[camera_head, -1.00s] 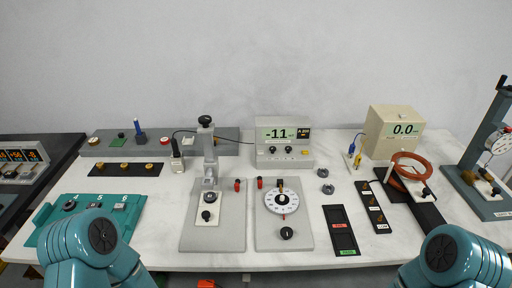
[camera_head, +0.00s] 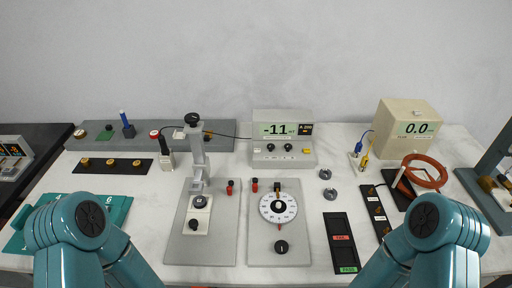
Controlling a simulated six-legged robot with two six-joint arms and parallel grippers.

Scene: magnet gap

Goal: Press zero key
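The grey meter (camera_head: 283,144) stands at the back middle of the white table. Its green display (camera_head: 278,130) reads what looks like -11. Below the display are two dark knobs and a small yellow key (camera_head: 306,151) at the right; its label is too small to read. Both my teal arms show only their upper links at the bottom left and bottom right. Neither gripper is in view, and nothing of mine touches the meter.
A grey stand with a column (camera_head: 197,160) and a dial plate (camera_head: 279,220) lie in front of the meter. A beige box (camera_head: 406,130) reading 0.0 stands right. A dark two-slot tray (camera_head: 341,243) lies front right. A black cable runs to the meter's left.

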